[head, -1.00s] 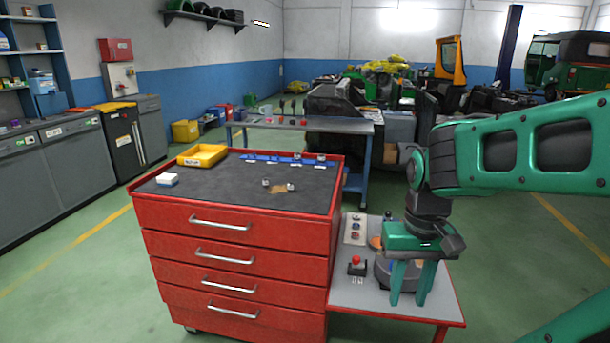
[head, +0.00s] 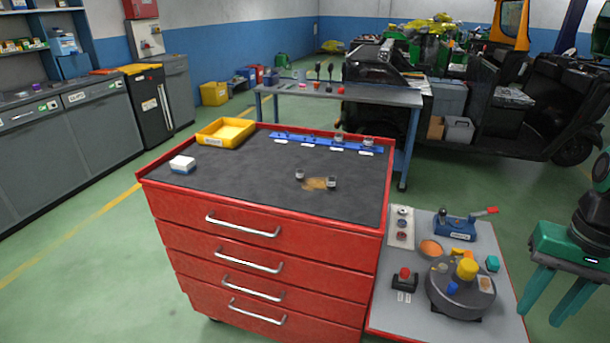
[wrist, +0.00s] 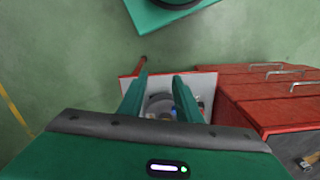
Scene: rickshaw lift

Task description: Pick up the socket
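Two small metal sockets stand on the black mat of the red tool cabinet (head: 268,243). One socket (head: 300,174) is just left of a brown stain and the other socket (head: 332,182) is at its right end. More socket-like pieces stand along a blue rail (head: 318,142) at the mat's back edge. I cannot tell which one the task means. My gripper (head: 543,314) is at the right edge of the head view, well right of the cabinet. Its green fingers are apart and empty. In the wrist view my gripper (wrist: 160,80) points down over the side table.
A yellow tray (head: 226,132) and a white-blue box (head: 182,164) sit on the cabinet. The mat's front is clear.

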